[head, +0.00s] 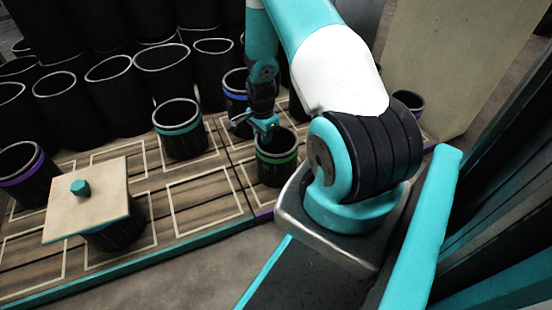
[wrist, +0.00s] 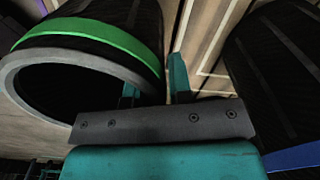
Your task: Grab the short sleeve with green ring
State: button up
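The short black sleeve with a green ring (head: 275,173) stands upright on the wooden pallet, near its front edge. In the wrist view this sleeve (wrist: 105,38) fills the upper left, with its grey rim and dark opening facing me. My gripper (head: 262,122) is at the sleeve's far rim in the head view. In the wrist view my gripper's teal fingers (wrist: 154,88) are apart, one at the opening and the other outside the wall. The rim appears to lie between them. Whether either finger touches the wall cannot be told.
A blue-ringed sleeve (head: 235,92) stands close behind my gripper; a teal-ringed sleeve (head: 180,143) stands to the left. A square board with a teal knob (head: 105,200) covers another sleeve. Taller black sleeves (head: 112,95) crowd the back. Outlined pallet squares (head: 205,200) in front are free.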

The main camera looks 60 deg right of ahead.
grip_shut()
jog(key=shift+w, duration=0.1)
dwell(1.1)
